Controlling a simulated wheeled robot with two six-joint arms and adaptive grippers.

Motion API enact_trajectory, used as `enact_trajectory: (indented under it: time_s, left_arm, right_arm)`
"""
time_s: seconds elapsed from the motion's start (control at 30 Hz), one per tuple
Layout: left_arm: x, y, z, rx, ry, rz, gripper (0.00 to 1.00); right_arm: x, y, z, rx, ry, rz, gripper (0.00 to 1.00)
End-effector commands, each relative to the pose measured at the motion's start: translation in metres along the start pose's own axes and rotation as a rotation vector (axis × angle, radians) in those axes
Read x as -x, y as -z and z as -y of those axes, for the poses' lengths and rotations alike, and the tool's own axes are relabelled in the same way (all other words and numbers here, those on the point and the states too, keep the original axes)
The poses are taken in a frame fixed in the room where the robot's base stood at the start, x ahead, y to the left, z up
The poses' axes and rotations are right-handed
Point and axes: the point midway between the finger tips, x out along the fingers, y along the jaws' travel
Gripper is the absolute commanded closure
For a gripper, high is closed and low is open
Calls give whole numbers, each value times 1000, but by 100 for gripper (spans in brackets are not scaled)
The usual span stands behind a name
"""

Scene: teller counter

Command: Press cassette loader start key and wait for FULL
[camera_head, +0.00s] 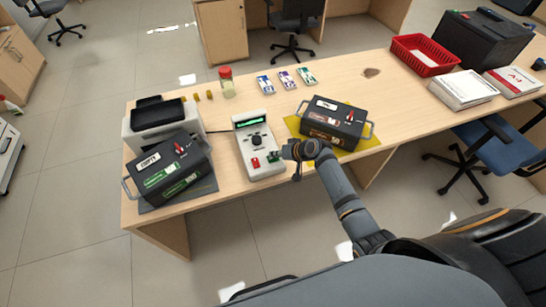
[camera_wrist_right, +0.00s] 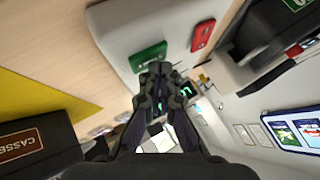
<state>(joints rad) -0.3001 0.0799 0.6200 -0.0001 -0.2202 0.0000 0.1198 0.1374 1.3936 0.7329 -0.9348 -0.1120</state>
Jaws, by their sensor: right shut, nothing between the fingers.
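The pale cassette loader console (camera_head: 243,151) stands mid-counter, with a black knob (camera_head: 257,141), a red key (camera_head: 255,162) and a lit green display (camera_head: 252,121) whose text is too small to read. Its green key (camera_wrist_right: 147,56) shows beside the red key (camera_wrist_right: 203,35) in the right wrist view. My right gripper (camera_head: 281,155) is shut and empty at the console's front right corner. In the right wrist view its fingertips (camera_wrist_right: 158,72) are at the green key's edge; I cannot tell whether they touch. My left gripper is not in view.
A black cassette labelled EMPTY (camera_head: 168,167) lies left of the console. Another black cassette (camera_head: 335,122) sits on a yellow mat (camera_head: 364,142) to the right. A red-capped jar (camera_head: 227,83) and several small packs (camera_head: 286,80) stand behind. A red basket (camera_head: 424,56) is far right.

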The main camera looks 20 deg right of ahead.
Motion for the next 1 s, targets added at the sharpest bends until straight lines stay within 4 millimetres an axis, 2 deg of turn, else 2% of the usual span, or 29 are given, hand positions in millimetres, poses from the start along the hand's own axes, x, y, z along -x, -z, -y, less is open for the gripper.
enact_trajectory:
  time_s: [0.1, 0.53, 1.0]
  left_arm:
    - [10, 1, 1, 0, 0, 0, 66]
    - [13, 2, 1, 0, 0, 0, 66]
    - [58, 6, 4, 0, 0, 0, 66]
  right_arm:
    - [7, 5, 5, 0, 0, 0, 100]
    - [10, 8, 7, 1, 0, -2, 100]
    - [42, 31, 31, 1, 0, -1, 100]
